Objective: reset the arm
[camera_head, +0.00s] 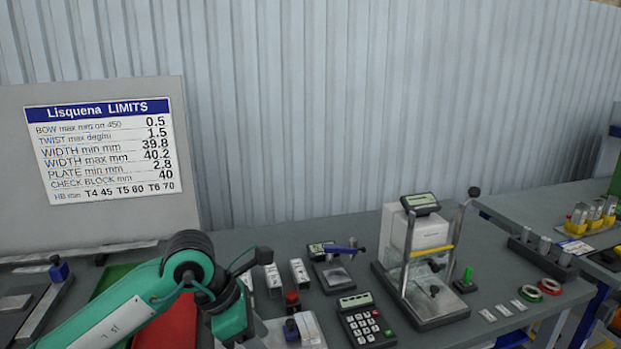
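My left arm (115,313) comes in from the lower left, green with a white label plate. It rises to a dark round joint (190,262), then bends down to a green and black link (230,315) near the bottom edge. No fingertips of my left gripper show. My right arm and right gripper are not in view. The arm hides part of the table, a red tray (178,322) and a green tray (112,279).
A keypad device (365,322), a lever-framed test stand (425,265), a blue-handled gauge (335,265) and small white blocks (299,273) crowd the grey table (350,232) right of the arm. A limits board (103,150) stands behind. Tape rings (549,287) lie at right.

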